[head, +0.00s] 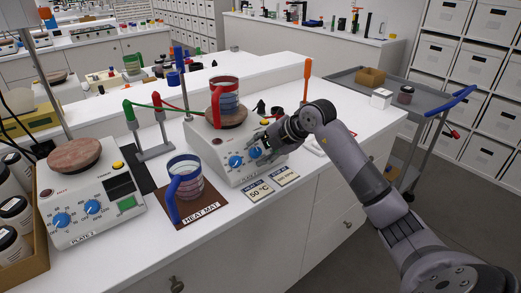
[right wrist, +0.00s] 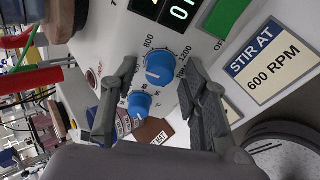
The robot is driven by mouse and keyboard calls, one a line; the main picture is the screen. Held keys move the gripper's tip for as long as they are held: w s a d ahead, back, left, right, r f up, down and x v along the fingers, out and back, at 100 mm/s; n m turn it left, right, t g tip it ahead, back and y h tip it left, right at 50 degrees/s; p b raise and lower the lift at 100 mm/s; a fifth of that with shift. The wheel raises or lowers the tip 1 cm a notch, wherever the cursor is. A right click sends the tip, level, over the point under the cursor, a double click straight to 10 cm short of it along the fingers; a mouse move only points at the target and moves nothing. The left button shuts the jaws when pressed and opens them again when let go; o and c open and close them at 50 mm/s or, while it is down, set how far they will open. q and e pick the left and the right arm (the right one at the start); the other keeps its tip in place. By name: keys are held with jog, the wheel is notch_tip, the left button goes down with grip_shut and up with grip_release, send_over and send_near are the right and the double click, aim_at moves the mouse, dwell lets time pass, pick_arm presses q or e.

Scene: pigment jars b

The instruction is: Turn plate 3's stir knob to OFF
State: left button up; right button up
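The hot plate in the middle (head: 215,155), taken as plate 3, has two blue knobs on its sloped front; its name label is not readable. Its right knob, the stir knob (head: 255,153), also shows in the right wrist view (right wrist: 160,68) with a scale marked 800 and 1200 RPM. My right gripper (head: 264,143) is at this knob. In the right wrist view its fingers (right wrist: 161,72) are open, one on each side of the stir knob, with gaps visible. The other blue knob (right wrist: 139,104) is beside it. The exact pointer setting is unclear. My left gripper is not in view.
A red-handled beaker (head: 224,98) stands on plate 3's top. A blue-handled beaker (head: 186,178) is on the heat mat (head: 205,209). Plate 2 (head: 85,205) is at left. Cards reading 50 °C (head: 260,190) and STIR AT 600 RPM (right wrist: 270,62) lie in front.

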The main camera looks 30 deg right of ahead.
grip_shut()
dwell(0.3)
